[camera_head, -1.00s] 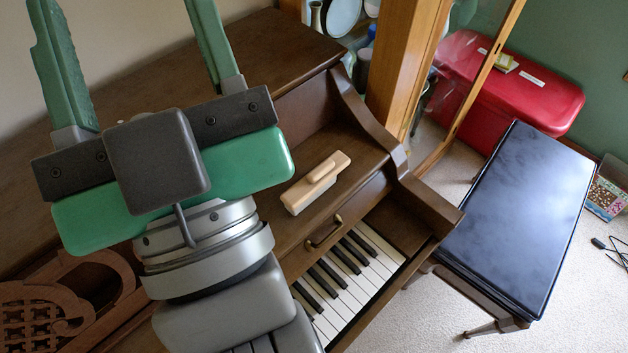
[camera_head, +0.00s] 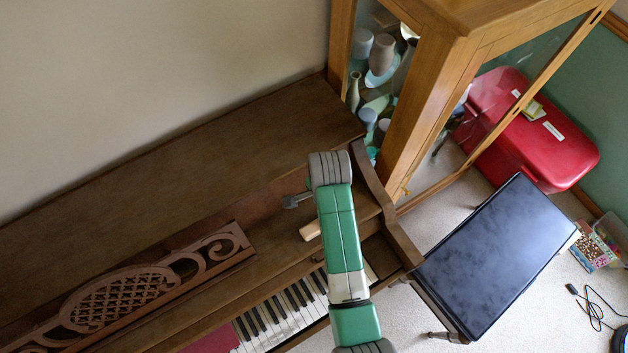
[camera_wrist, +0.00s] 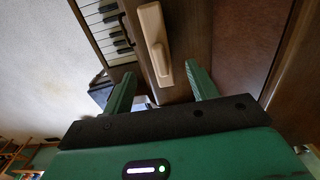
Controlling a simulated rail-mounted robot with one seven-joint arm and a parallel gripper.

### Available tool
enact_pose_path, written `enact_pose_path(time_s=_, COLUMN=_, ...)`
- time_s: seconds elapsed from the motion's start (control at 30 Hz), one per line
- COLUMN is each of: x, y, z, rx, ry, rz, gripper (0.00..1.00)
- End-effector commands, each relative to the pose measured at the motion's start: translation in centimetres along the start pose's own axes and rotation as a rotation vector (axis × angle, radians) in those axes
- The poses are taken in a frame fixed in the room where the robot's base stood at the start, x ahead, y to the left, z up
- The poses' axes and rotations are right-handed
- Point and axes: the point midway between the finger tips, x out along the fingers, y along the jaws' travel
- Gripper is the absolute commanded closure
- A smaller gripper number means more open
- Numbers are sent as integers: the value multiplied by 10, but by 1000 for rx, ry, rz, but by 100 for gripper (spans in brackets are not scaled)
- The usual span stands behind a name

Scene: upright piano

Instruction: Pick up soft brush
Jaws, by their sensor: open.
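The soft brush is a pale wooden block with a raised grip, lying on the brown piano ledge. In the head view only an end of the brush (camera_head: 310,230) shows; my arm hides the rest. In the wrist view the brush (camera_wrist: 154,42) is at the top centre, its lower end between the lines of my two green fingers. My gripper (camera_wrist: 160,72) is open and empty, with a finger on either side of the brush in that picture. It looks apart from the brush, but the exact distance cannot be told.
The piano keys (camera_head: 283,312) lie in front of the ledge, and a carved music stand (camera_head: 125,295) is to the left. A wooden glass cabinet (camera_head: 412,100) stands close behind right. A black-topped bench (camera_head: 500,255) and a red case (camera_head: 530,135) are farther right. The piano's top (camera_head: 190,150) is bare.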

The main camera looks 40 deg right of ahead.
Motion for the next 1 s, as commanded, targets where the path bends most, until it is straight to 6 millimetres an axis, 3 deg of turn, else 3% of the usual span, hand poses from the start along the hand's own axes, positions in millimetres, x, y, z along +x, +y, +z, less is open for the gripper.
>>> enact_pose_path(time_s=0.47, x=32, y=1, z=0, rx=5, ry=-2, rz=5, gripper=42)
enact_pose_path(time_s=0.73, x=76, y=2, z=2, rx=4, ry=-2, rz=5, gripper=42)
enact_pose_path(time_s=1.0, x=80, y=1, z=2, rx=4, ry=-2, rz=3, gripper=42)
